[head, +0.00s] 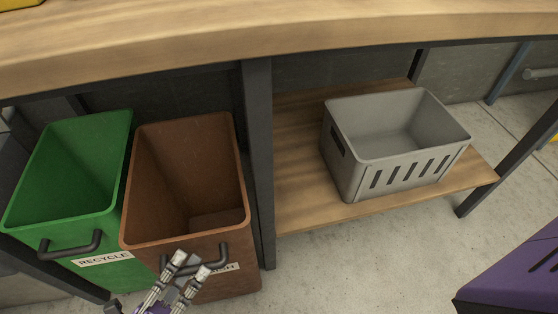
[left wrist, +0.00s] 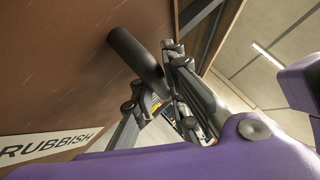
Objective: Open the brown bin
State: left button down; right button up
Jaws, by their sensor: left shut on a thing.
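The brown bin (head: 187,172) stands under the workbench at the left, with its open top facing up and its inside looking empty. Its dark handle (head: 226,253) is on the front, beside a white label, which reads RUBBISH in the left wrist view (left wrist: 50,146). My left gripper (head: 191,264) is at the bin's front and shut on the handle. In the left wrist view the handle (left wrist: 136,57) passes between the fingers (left wrist: 152,80). My right gripper is not in view.
A green bin (head: 75,165) labelled RECYCLE stands just left of the brown one. A dark table leg (head: 258,160) is close on the right. A grey crate (head: 390,172) sits on the low wooden shelf (head: 292,190). A purple shape (head: 505,272) is at lower right. The floor in front is clear.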

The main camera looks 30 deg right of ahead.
pick_arm(q)
jog(key=s+a+p, duration=0.1)
jog(key=s+a, duration=0.1)
jog(key=s, duration=0.8)
jog(key=s+a+p, duration=0.1)
jog(key=s+a, duration=0.2)
jog(key=s, duration=0.6)
jog(key=shift+s+a, duration=0.2)
jog(key=shift+s, duration=0.2)
jog(key=c, duration=2)
grip_release()
jog(key=shift+f, duration=0.1)
jog(key=v, duration=1.2)
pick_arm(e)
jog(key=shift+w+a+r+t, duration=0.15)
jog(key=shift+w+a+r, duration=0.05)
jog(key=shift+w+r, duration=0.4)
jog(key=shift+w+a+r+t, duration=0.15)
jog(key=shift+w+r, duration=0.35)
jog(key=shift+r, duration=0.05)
